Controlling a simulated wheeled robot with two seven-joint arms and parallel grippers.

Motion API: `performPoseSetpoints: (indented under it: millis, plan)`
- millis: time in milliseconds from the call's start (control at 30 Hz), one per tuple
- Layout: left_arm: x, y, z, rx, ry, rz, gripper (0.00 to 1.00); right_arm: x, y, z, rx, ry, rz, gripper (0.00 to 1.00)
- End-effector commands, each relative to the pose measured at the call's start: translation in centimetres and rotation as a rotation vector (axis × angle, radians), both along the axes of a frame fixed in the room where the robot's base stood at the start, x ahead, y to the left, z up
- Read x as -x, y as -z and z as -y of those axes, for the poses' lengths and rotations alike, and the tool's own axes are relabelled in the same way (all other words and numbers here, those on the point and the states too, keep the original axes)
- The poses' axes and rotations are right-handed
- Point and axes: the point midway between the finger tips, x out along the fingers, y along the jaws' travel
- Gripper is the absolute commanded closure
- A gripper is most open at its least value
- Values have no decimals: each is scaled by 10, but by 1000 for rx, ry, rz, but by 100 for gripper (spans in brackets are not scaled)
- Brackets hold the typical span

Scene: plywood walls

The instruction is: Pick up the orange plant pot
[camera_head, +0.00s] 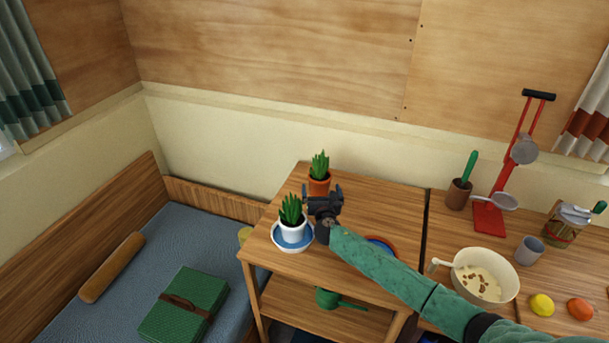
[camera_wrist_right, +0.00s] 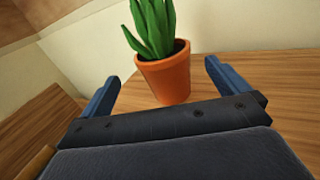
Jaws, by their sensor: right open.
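The orange plant pot (camera_head: 319,186) holds a green spiky plant and stands upright toward the back of the small wooden table (camera_head: 375,205). In the right wrist view the orange pot (camera_wrist_right: 165,79) stands ahead of the gripper, between the lines of the two blue fingers. My right gripper (camera_head: 323,196) is in front of the pot in the head view, hiding its lower part. The right gripper (camera_wrist_right: 160,84) is open, with nothing between its fingers; I cannot tell the exact gap to the pot. My left gripper is not in view.
A white pot with a plant (camera_head: 292,226) stands on a blue saucer (camera_head: 280,243) just left of my right gripper. A blue-and-red round item (camera_head: 381,246) is partly hidden by my right arm. A bowl (camera_head: 500,268) stands on the right counter.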

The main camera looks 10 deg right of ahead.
Motion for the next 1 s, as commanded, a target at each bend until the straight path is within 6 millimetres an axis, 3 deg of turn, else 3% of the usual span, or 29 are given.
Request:
performPoseSetpoints:
  millis: [633, 867, 1000]
  plan:
    - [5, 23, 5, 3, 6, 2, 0, -46, 3, 16, 50, 10, 9, 0]
    - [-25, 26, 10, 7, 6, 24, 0, -74, 2, 22, 50, 10, 9, 0]
    - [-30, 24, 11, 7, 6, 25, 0, -78, 1, 23, 50, 10, 9, 0]
